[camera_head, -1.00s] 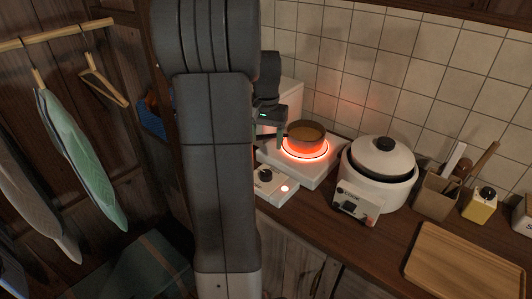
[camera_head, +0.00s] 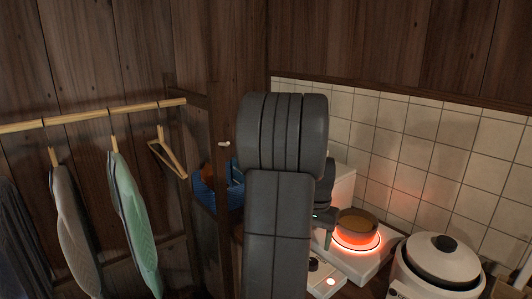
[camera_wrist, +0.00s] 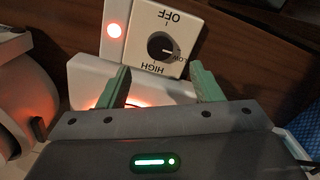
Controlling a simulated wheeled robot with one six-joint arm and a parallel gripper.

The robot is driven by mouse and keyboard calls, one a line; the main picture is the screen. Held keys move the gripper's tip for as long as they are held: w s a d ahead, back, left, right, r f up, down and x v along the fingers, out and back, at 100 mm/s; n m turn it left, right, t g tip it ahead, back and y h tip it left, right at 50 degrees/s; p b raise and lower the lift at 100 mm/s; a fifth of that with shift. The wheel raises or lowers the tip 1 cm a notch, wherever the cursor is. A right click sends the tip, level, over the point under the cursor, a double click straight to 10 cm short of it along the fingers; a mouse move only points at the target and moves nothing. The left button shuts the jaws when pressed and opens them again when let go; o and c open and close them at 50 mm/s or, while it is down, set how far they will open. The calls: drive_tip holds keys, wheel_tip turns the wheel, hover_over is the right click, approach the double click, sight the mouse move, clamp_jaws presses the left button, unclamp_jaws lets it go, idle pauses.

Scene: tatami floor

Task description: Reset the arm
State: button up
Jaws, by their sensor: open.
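My gripper (camera_wrist: 160,92) shows in the wrist view with its two green fingers apart and nothing between them. Beyond the fingers is the stove's control box with a black knob (camera_wrist: 161,46), marked OFF, LOW and HIGH, and a lit red lamp (camera_wrist: 114,30). In the head view my arm stands in the middle and hides most of the gripper, whose dark body shows beside the stove (camera_head: 377,258). The stove's ring glows orange-red under a brown pot (camera_head: 357,224).
A white rice cooker (camera_head: 438,262) stands right of the stove. A tiled wall (camera_head: 420,150) rises behind the counter. At left, clothes (camera_head: 134,225) and an empty hanger (camera_head: 167,153) hang from a wooden rod (camera_head: 90,115). A blue item (camera_head: 236,190) is behind the post.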

wheel_tip(320, 180, down, 8)
drive_tip(key=shift+r, duration=0.1)
idle(0.5)
